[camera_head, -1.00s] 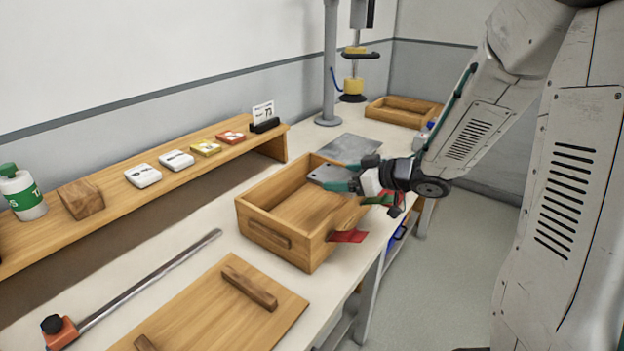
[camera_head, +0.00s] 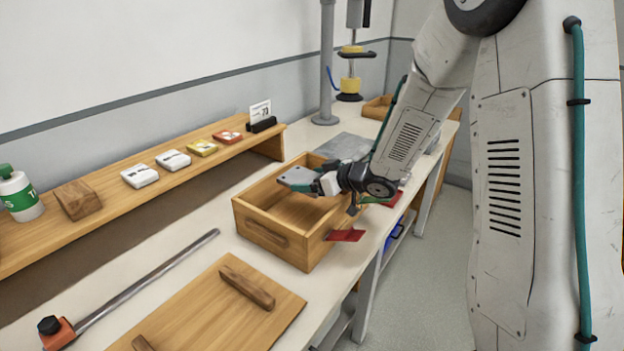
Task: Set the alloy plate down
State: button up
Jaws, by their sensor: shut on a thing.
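The alloy plate (camera_head: 297,177) is a small grey metal plate. My gripper (camera_head: 314,183) is shut on its right end and holds it above the open wooden box (camera_head: 268,240), over the box's back part. The plate looks roughly level and apart from the box floor. The box stands on the pale workbench with a handle on its near side. My gripper and wrist hide part of the box's right and back walls. A larger flat grey sheet (camera_head: 345,146) lies on the bench behind the box.
A wooden lid (camera_head: 205,305) with handles lies in front of the box. A long metal bar clamp (camera_head: 140,276) lies left of it. A shelf (camera_head: 110,203) along the wall holds small boxes, a block and a bottle. A press column (camera_head: 326,70) stands behind. Red pieces (camera_head: 346,235) stick out at the box's right.

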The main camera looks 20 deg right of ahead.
jog(key=shift+f, duration=0.1)
jog(key=shift+f, duration=0.35)
jog(key=shift+f, duration=0.1)
jog(key=o, duration=1.3)
jog(key=shift+c, duration=0.2)
